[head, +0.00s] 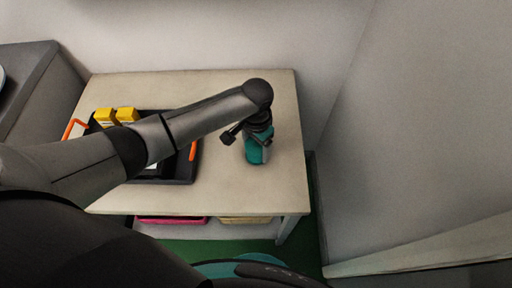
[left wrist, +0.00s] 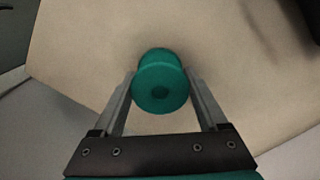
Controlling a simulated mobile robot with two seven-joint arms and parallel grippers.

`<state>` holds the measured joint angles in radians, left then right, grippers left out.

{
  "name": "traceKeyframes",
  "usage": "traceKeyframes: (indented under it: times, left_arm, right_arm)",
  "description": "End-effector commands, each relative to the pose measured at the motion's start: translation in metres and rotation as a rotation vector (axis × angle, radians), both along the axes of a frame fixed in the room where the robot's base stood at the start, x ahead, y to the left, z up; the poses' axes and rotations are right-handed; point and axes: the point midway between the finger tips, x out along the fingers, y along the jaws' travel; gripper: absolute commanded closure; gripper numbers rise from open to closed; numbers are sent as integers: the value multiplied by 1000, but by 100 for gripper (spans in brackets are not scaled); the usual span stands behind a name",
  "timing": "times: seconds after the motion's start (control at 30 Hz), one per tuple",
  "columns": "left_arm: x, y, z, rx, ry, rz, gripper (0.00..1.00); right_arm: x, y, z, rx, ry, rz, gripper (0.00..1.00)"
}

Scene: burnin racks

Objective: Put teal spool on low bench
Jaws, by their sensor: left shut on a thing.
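The teal spool (left wrist: 160,82) is between the fingers of my left gripper (left wrist: 160,90) in the left wrist view, its round flanged end facing the camera. The gripper is shut on it. In the head view, my left gripper (head: 250,135) is over the right part of a pale bench (head: 240,190), with the teal spool (head: 256,152) under the wrist. I cannot tell whether the spool touches the bench top. The bench top also fills much of the left wrist view (left wrist: 90,50). My right gripper does not show.
A dark tray (head: 180,178) with orange handles stands on the bench's left half, partly behind my arm, with yellow blocks (head: 115,116) at its back. Pink (head: 172,220) and yellowish (head: 245,220) items are under the bench. A wall rises at the right. The bench's right front is clear.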

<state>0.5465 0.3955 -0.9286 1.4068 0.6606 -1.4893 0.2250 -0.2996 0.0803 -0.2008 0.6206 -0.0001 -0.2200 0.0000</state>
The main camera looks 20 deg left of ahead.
Motion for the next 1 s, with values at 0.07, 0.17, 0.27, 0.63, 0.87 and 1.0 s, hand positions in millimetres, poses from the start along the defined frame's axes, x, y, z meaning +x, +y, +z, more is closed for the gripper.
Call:
traceKeyframes:
  times: [0.07,0.17,0.27,0.63,0.87,1.0]
  left_arm:
    - [1,0,2,-1,-2,0,89]
    - [1,0,2,-1,-2,0,89]
    - [0,0,-1,0,0,0,89]
    - [0,0,-1,0,0,1,0]
    - [1,0,9,-1,-2,1,0]
    - [1,0,35,-1,-3,0,0]
  right_arm:
    - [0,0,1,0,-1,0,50]
    - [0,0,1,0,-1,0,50]
    - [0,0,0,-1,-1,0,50]
    - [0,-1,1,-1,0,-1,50]
    - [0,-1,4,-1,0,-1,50]
    - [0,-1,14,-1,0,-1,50]
